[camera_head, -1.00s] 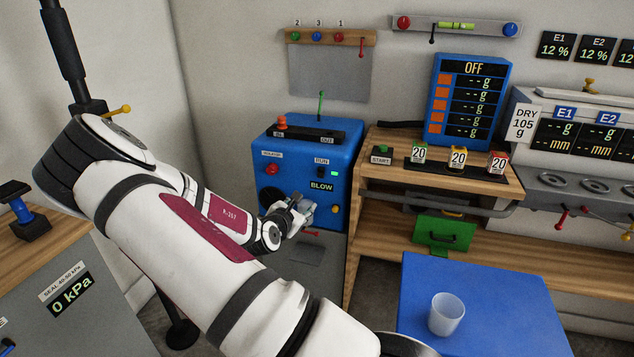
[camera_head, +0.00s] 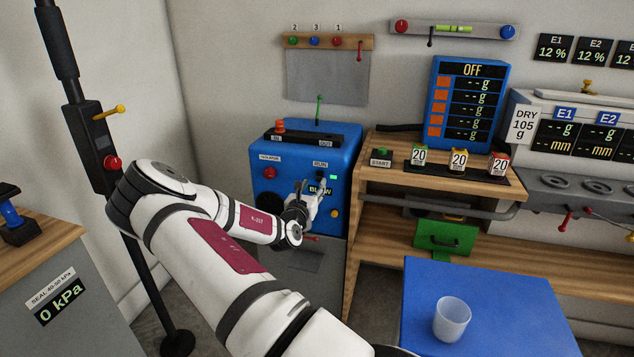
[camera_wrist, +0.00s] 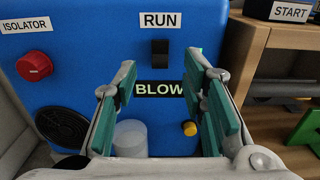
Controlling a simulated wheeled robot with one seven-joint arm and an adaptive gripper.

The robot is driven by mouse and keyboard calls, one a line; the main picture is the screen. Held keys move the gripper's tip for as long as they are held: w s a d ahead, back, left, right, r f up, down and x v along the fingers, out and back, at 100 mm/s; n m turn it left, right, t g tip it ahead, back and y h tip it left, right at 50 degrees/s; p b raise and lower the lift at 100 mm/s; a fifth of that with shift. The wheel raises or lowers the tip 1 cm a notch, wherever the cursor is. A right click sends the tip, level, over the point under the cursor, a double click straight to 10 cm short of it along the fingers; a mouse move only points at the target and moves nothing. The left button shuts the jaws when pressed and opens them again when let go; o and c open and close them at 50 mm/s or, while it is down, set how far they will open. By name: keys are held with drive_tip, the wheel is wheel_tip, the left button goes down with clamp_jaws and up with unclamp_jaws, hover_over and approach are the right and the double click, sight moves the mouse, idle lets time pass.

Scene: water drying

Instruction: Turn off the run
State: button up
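The blue machine (camera_head: 268,205) stands against the back wall. Its black RUN switch (camera_wrist: 160,53) sits under the RUN label in the wrist view, above a screen reading BLOW (camera_wrist: 159,90). The switch also shows in the head view (camera_head: 320,173), beside a lit green indicator (camera_head: 334,177). My gripper (camera_head: 318,186) is in front of the machine, just below the switch. In the wrist view my gripper (camera_wrist: 165,80) is open, its green-padded fingers apart on either side of the BLOW screen, with nothing held. I cannot tell whether a fingertip touches the machine.
A red ISOLATOR knob (camera_wrist: 34,66) is left of the switch and a yellow button (camera_wrist: 189,128) is below right. A pale translucent cylinder (camera_wrist: 130,138) shows low between my fingers. A wooden bench (camera_head: 385,151) stands to the right. A cup (camera_head: 452,319) stands on a blue table (camera_head: 520,305).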

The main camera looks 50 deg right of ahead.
sight(319, 176)
drive_tip(key=shift+b+x, duration=0.3)
drive_tip(key=shift+x, duration=2.35)
drive_tip(key=shift+s, duration=0.1)
clamp_jaws()
